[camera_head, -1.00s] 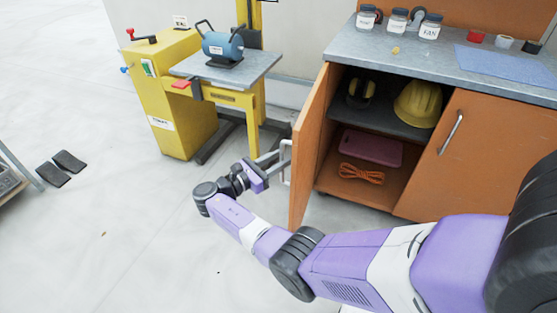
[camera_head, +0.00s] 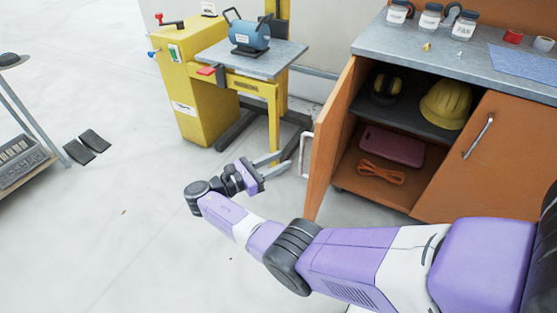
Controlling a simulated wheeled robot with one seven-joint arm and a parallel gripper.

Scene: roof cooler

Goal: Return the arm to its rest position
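My purple and black arm reaches from the lower right across the view. My gripper (camera_head: 280,163) is at its far end, left of the open cabinet door (camera_head: 333,140). Its two grey fingers are apart with nothing seen between them. The door's light handle (camera_head: 306,156) is just right of the fingertips, with a small gap showing. The arm is extended low over the floor in front of the cabinet.
The open cabinet holds a yellow hard hat (camera_head: 447,104), earmuffs (camera_head: 387,88), a pink case (camera_head: 392,146) and an orange cord (camera_head: 381,172). A yellow machine stand (camera_head: 200,100) with a blue grinder (camera_head: 248,37) is behind. The floor at left is mostly clear.

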